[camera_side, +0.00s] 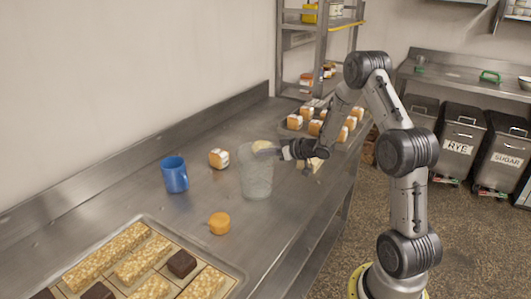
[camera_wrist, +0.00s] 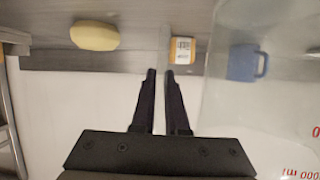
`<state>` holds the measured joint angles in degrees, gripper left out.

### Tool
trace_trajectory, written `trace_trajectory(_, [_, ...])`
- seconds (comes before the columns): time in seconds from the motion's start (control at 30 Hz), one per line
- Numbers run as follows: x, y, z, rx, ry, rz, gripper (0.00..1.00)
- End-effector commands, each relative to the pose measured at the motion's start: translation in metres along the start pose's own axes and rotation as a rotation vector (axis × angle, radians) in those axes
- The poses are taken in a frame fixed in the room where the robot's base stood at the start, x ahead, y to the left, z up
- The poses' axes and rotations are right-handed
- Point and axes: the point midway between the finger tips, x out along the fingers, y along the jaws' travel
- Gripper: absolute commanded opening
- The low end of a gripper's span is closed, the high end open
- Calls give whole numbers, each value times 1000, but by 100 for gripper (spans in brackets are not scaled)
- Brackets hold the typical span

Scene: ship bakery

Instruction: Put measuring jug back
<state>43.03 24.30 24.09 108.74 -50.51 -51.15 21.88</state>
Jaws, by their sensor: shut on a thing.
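The measuring jug (camera_side: 257,178) is clear, with red markings in the wrist view (camera_wrist: 290,110). In the side view it looks upright over the steel counter, left of my gripper (camera_side: 287,152). I cannot tell whether its base touches the counter. My gripper's fingers are close together in the wrist view (camera_wrist: 160,73), with the jug filling the right side. The gripper is shut on the jug, seemingly by a clear part at its side; the exact grip is hard to see.
A pastry tray (camera_side: 232,271) is in front; wrapped loaves on a tray (camera_side: 294,134) are behind.

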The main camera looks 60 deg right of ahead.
Motion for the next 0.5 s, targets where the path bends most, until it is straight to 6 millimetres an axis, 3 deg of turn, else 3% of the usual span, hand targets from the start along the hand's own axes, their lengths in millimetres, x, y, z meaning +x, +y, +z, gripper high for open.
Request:
trace_trajectory(0.07, [1, 0, 2, 1, 1, 0, 0])
trace_trajectory(0.1, [1, 0, 3, 0, -1, 0, 15])
trace_trajectory(0.27, [1, 0, 2, 0, -1, 0, 42])
trace_trajectory(0.5, [1, 0, 2, 0, -1, 0, 42])
